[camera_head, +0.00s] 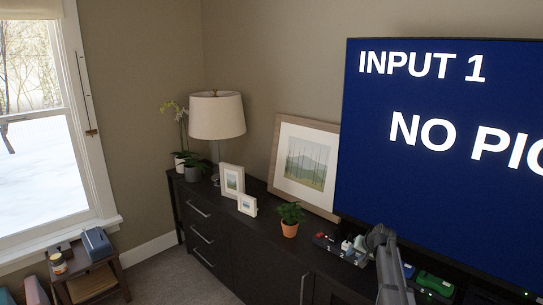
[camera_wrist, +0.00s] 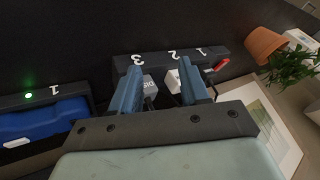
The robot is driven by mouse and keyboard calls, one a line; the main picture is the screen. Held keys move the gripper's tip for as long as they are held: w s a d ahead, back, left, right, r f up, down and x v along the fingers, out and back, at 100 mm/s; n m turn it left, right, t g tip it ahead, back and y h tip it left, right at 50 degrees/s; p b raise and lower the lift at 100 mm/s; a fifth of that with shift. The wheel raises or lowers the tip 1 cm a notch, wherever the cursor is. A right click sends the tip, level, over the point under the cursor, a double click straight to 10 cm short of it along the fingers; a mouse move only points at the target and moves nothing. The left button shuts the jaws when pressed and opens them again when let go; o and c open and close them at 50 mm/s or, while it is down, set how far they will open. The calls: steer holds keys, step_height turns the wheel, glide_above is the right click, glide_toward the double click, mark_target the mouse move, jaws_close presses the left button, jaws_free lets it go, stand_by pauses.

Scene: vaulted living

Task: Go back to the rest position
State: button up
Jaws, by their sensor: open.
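My gripper (camera_wrist: 160,76) has two blue fingers, spread apart, with nothing held between them. Beyond the fingertips in the wrist view is a dark strip (camera_wrist: 122,66) numbered 1, 2 and 3. A grey plug (camera_wrist: 150,91) sits at it beside the left finger, and a white plug (camera_wrist: 172,80) shows between the fingers. The strip (camera_head: 324,240) also shows on the cabinet in the head view. My grey arm reaches over the cabinet there, and I cannot make out the fingers in that view.
A blue unit (camera_wrist: 45,118) with a lit green light lies left in the wrist view. A green unit (camera_head: 435,283) lies right of my arm. A potted plant (camera_head: 290,214), framed picture (camera_head: 304,163) and lamp (camera_head: 216,116) stand on the dark cabinet (camera_head: 262,250). A large screen (camera_head: 440,190) rises behind.

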steer(key=a, duration=0.4)
steer(key=a+f+m, duration=0.1)
steer(key=a, duration=0.3)
steer(key=w+a+m+y, duration=0.1)
steer(key=a, duration=0.4)
steer(key=shift+a+f, duration=0.1)
steer(key=shift+f, duration=0.2)
steer(key=s+a+f+m+g+y, duration=0.1)
steer(key=s+a+f, duration=0.6)
steer(key=a+f, duration=0.25)
steer(key=s+d+f+n+g+h, duration=0.1)
steer(key=s+f+g, duration=0.2)
steer(key=s+f, duration=0.85)
steer(key=s+d+f+n+g+h, duration=0.1)
steer(key=s+f+n+g, duration=0.1)
steer(key=s, duration=1.3)
steer(key=s+d+f+n+g+h, duration=0.1)
steer(key=s+f+g, duration=0.3)
steer(key=s, duration=1.1)
steer(key=s+d+f+n+g+h, duration=0.1)
steer(key=s+f, duration=0.6)
steer(key=s, duration=0.8)
steer(key=shift+d+n+g+h, duration=0.3)
steer(key=shift+d+n+g, duration=0.35)
steer(key=shift+n+g, duration=0.4)
